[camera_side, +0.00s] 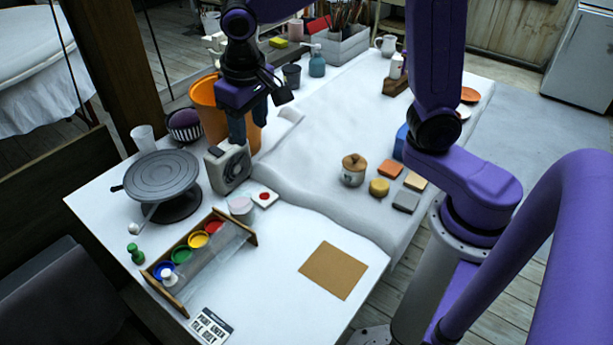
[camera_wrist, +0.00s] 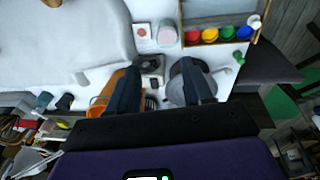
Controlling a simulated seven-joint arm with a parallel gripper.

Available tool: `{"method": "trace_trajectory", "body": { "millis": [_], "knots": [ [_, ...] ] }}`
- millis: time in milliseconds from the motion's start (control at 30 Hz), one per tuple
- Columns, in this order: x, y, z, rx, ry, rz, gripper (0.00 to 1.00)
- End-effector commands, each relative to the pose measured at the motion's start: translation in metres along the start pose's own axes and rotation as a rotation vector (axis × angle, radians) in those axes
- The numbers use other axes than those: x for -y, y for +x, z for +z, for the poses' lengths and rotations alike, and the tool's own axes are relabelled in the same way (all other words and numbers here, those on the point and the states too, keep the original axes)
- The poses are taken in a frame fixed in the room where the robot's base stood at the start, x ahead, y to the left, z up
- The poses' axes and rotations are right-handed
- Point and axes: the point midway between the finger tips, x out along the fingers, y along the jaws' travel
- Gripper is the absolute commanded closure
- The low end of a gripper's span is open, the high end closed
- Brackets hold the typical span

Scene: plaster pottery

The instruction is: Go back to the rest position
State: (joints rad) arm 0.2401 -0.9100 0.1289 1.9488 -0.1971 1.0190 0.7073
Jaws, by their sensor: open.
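My gripper (camera_side: 236,128) hangs from my purple arm above the back left part of the white table (camera_side: 290,290). Its fingertips are near the top of a grey box-like device with a round dark face (camera_side: 230,168); I cannot tell whether they touch it. In the wrist view my two dark fingers (camera_wrist: 160,85) are spread wide apart with nothing held between them. The grey device (camera_wrist: 150,66) and the grey turntable (camera_wrist: 177,88) show in the gap, below the fingers.
An orange bucket (camera_side: 206,95) stands close behind my gripper. The turntable (camera_side: 162,175) is to its left. A paint rack (camera_side: 190,250) with coloured pots, a brown square board (camera_side: 333,270) and a tan lidded jar (camera_side: 353,170) are on the table. The front middle has free room.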

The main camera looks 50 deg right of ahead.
Motion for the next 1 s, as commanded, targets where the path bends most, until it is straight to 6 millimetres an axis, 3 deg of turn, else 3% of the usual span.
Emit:
{"method": "trace_trajectory", "body": {
  "millis": [367,700,833,1000],
  "knots": [
    [-0.022,-0.005,0.113,0.028,-0.477,-0.087,0.50],
    [-0.057,0.001,0.212,0.041,-0.878,-0.159,0.50],
    [-0.067,0.003,0.235,0.044,-0.975,-0.177,0.50],
    [-0.072,0.005,0.247,0.044,-1.029,-0.187,0.50]
  ]
}}
